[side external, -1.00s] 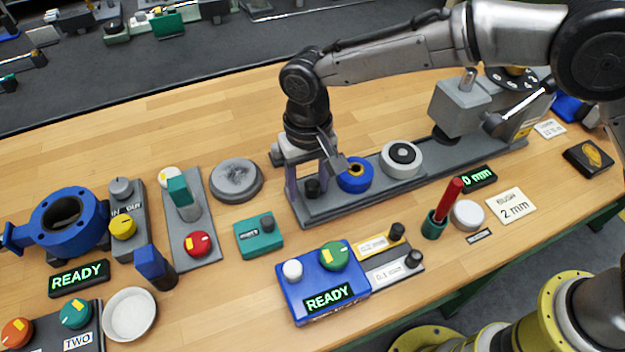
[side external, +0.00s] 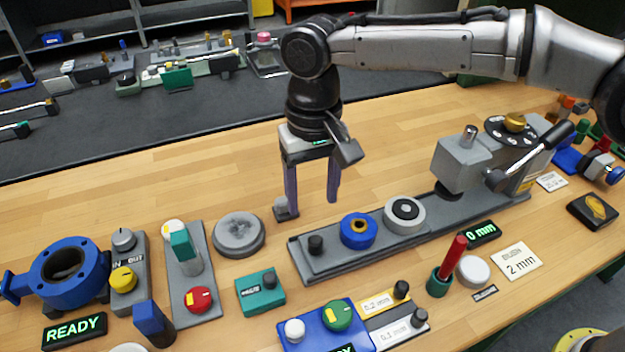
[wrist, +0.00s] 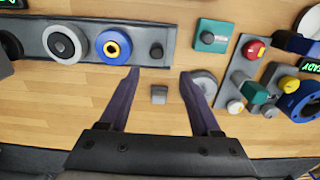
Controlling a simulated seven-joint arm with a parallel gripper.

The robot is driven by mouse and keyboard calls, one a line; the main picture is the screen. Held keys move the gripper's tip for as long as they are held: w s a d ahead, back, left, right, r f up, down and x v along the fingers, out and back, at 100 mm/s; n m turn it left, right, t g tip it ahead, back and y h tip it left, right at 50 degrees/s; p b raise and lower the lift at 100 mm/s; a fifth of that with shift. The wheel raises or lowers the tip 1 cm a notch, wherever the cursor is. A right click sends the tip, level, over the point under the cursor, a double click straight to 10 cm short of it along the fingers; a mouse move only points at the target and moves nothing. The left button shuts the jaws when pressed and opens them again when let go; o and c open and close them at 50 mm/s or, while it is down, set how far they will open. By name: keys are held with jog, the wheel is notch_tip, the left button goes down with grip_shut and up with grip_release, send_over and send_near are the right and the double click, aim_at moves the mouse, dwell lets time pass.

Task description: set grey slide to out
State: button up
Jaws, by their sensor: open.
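A grey panel marked IN and OUT (side external: 127,265) stands at the left in the side view, with a grey knob (side external: 123,240) above the lettering and a yellow knob (side external: 123,280) below it. I cannot tell whether the grey knob is the grey slide, nor its setting. A small grey block (side external: 287,208) sits on the table behind the rail's left end; it shows between my fingers in the wrist view (wrist: 159,94). My gripper (side external: 312,206) is open and empty above the table, behind the rail's dark knob (side external: 315,244).
A long grey rail (side external: 300,268) carries a blue ring (side external: 358,231) and a white ring (side external: 405,215). A round grey disc (side external: 238,236) and a panel with red and green handles (side external: 197,300) lie left of my gripper. The table behind is clear.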

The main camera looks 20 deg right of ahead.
jog(key=shift+r, duration=1.15)
jog(key=w+d+r+m+t, duration=0.1)
jog(key=w+d+r+m, duration=0.1)
jog(key=d+r, duration=0.65)
jog(key=s+d+r+m+t+y, duration=0.1)
jog(key=s+d+r, duration=0.25)
jog(key=d, duration=0.35)
jog(key=s+d+r+t, duration=0.1)
jog(key=s+d+r, duration=0.1)
jog(key=s+d, duration=0.35)
jog(key=s+d+f+t, duration=0.2)
jog(key=s+d+f, duration=0.1)
jog(key=s+d, duration=0.7)
jog(key=s+d+f+n+h, duration=0.1)
jog(key=s+d+f+n, duration=0.2)
jog(key=s+f, duration=0.3)
notch_tip(320, 180, down, 4)
jog(key=shift+t, duration=0.3)
